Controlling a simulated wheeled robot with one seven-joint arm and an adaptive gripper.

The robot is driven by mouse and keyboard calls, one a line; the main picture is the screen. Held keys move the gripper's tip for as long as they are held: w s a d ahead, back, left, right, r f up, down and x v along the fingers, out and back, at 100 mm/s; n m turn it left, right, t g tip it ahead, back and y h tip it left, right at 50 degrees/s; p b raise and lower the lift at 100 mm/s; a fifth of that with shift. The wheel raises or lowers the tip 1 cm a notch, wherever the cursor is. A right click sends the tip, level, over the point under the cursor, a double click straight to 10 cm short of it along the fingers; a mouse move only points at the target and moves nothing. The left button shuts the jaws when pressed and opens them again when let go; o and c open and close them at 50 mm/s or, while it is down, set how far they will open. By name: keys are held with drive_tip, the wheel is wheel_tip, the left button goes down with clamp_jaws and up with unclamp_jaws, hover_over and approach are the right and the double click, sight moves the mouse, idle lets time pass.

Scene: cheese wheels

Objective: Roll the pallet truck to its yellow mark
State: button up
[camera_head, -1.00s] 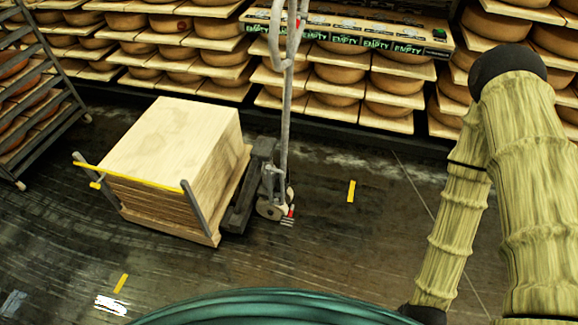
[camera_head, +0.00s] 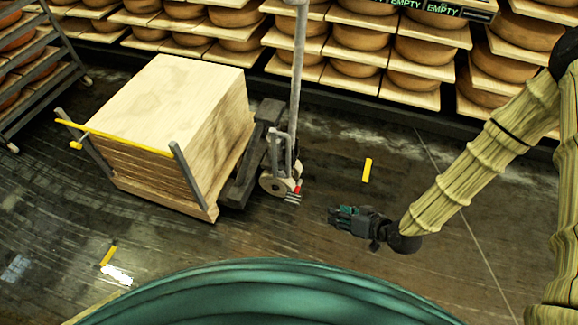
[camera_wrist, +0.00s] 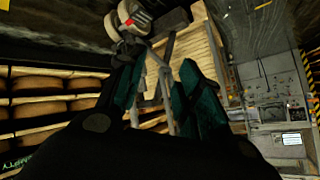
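The pallet truck (camera_head: 239,187) stands on the dark floor at centre-left, with its tall grey handle upright and its wheels (camera_head: 279,183) at the right end. It carries a stack of pale wooden boards (camera_head: 177,90). One yellow floor mark (camera_head: 367,170) lies to the right of the truck; another (camera_head: 108,255) lies at the lower left. My gripper (camera_head: 338,215) is right of and nearer than the truck's wheels, apart from it. In the wrist view my gripper's green fingers (camera_wrist: 160,88) are spread and empty, with the truck's wheels (camera_wrist: 130,17) and frame beyond them.
Shelves of cheese wheels (camera_head: 360,37) line the back wall. A grey rack with cheeses (camera_head: 38,60) stands at the far left. A yellow bar (camera_head: 120,138) on grey posts stands at the load's left end. The floor right of the truck is mostly clear.

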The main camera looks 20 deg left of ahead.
drive_tip(key=w+a+r+n+g+y+b, duration=0.1)
drive_tip(key=w+a+r+n+y+b, duration=0.4)
drive_tip(key=w+a+n+y+b, duration=0.65)
drive_tip(key=w+a+m+h+b, duration=0.2)
drive_tip(key=a+h+b, duration=0.1)
drive_tip(key=a, duration=0.6)
drive_tip(key=shift+r, duration=0.2)
clamp_jaws()
